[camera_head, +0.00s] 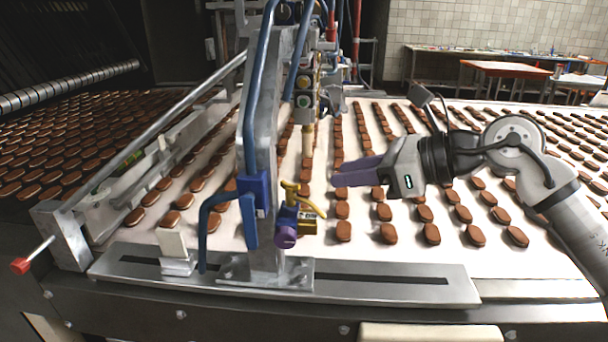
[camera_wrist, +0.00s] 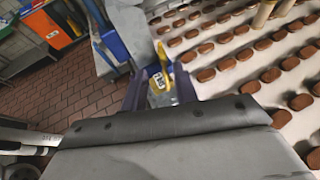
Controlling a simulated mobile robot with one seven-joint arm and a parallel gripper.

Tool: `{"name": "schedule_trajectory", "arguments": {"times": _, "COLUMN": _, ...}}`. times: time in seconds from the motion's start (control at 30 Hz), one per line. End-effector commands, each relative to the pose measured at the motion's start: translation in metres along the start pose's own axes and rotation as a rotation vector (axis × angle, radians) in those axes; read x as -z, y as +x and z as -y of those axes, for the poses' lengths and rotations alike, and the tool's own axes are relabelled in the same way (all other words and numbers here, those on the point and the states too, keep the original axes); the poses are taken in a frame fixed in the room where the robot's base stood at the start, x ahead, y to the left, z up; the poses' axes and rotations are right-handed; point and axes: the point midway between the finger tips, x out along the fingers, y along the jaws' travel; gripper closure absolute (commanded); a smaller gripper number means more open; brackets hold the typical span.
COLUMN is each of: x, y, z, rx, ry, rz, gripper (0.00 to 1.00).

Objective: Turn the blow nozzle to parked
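A yellow handle (camera_head: 290,188) sits on a small fitting with a blue block, a purple knob (camera_head: 285,237) and a yellow-labelled part (camera_head: 307,222). This fitting is on the front of the grey upright post (camera_head: 268,140); I cannot tell for certain which part is the blow nozzle. My gripper (camera_head: 338,178) points left, to the right of and a little above the fitting, apart from it. Its purple fingers stand apart with nothing held. In the wrist view, a yellow part (camera_wrist: 161,52) and its label (camera_wrist: 158,82) show beyond and between the fingers.
Brown biscuits in rows lie on the white conveyor (camera_head: 455,268) under my arm. A slotted metal rail (camera_head: 400,289) runs along the front edge and carries the post and a white block (camera_head: 172,245). Blue hoses (camera_head: 248,90) run down the post. A red-tipped lever (camera_head: 20,265) is at left.

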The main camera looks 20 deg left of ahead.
Motion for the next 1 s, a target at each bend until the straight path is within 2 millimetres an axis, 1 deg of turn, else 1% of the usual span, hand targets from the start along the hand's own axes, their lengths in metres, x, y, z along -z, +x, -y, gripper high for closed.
{"name": "schedule_trajectory", "arguments": {"times": 0.03, "x": -0.003, "y": 0.011, "z": -0.002, "rx": -0.005, "ry": -0.002, "rz": -0.003, "gripper": 0.71}}
{"name": "schedule_trajectory", "arguments": {"times": 0.2, "x": -0.003, "y": 0.047, "z": -0.001, "rx": -0.004, "ry": -0.001, "rz": -0.001, "gripper": 0.71}}
{"name": "schedule_trajectory", "arguments": {"times": 0.3, "x": -0.002, "y": 0.064, "z": -0.001, "rx": -0.003, "ry": -0.002, "rz": -0.001, "gripper": 0.71}}
{"name": "schedule_trajectory", "arguments": {"times": 0.4, "x": -0.002, "y": 0.076, "z": -0.001, "rx": -0.002, "ry": -0.001, "rz": -0.001, "gripper": 0.71}}
{"name": "schedule_trajectory", "arguments": {"times": 0.6, "x": -0.001, "y": 0.087, "z": 0.0, "rx": 0.0, "ry": 0.0, "rz": 0.001, "gripper": 0.71}}
{"name": "schedule_trajectory", "arguments": {"times": 0.83, "x": 0.0, "y": 0.088, "z": 0.0, "rx": 0.0, "ry": 0.0, "rz": 0.002, "gripper": 0.71}}
{"name": "schedule_trajectory", "arguments": {"times": 0.87, "x": 0.0, "y": 0.088, "z": 0.0, "rx": 0.0, "ry": 0.0, "rz": 0.002, "gripper": 0.72}}
{"name": "schedule_trajectory", "arguments": {"times": 1.0, "x": 0.0, "y": 0.087, "z": 0.0, "rx": 0.0, "ry": 0.0, "rz": 0.002, "gripper": 0.91}}
